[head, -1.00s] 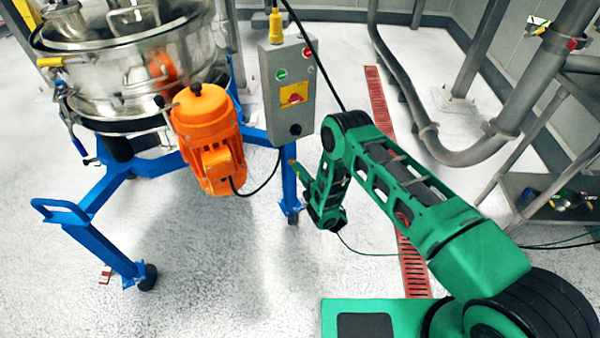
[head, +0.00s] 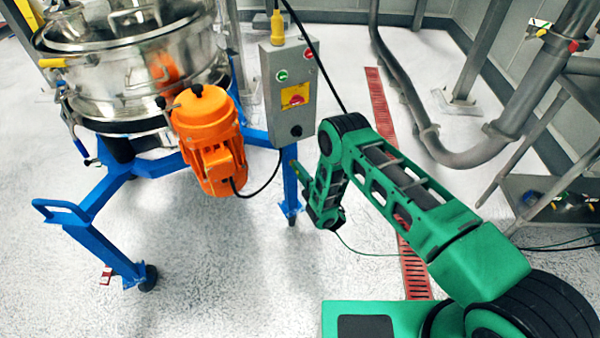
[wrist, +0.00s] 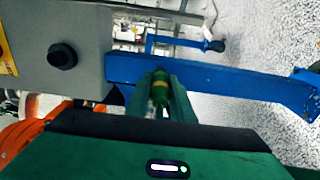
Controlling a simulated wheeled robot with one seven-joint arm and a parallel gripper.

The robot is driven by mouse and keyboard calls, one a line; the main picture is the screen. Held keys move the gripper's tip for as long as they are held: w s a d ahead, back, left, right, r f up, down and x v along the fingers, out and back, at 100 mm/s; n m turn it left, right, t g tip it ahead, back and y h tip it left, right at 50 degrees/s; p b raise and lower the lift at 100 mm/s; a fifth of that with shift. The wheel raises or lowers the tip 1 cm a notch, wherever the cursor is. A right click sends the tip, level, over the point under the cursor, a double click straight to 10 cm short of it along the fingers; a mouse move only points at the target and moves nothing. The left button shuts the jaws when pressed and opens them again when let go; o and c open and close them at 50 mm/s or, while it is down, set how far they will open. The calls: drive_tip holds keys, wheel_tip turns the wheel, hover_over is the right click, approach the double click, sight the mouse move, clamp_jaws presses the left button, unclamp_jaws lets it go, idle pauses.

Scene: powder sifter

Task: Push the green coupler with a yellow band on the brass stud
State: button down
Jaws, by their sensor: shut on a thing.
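The green coupler (wrist: 160,97) with its yellow band shows in the wrist view between the two green fingers of my gripper (wrist: 161,90). My gripper is shut on it. The coupler's far end lies at the near edge of the blue frame leg (wrist: 215,80); I cannot tell whether it touches. I cannot make out the brass stud in either view. In the head view my gripper (head: 296,172) is small beside the upright blue leg (head: 289,190), below the grey control box, and the coupler cannot be told apart there.
The grey control box (head: 290,95) with its black knob (wrist: 62,56) is close to my gripper. The orange motor (head: 205,140) and steel sifter (head: 140,75) stand to the left. A red floor grate (head: 412,265) and grey pipes lie to the right.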

drive_tip(key=shift+w+a, duration=0.1)
drive_tip(key=shift+w, duration=0.05)
drive_tip(key=c, duration=1.5)
unclamp_jaws()
drive_tip(key=shift+o, duration=0.2)
drive_tip(key=v, duration=1)
drive_tip(key=shift+s+d, duration=0.2)
drive_tip(key=shift+s, duration=0.05)
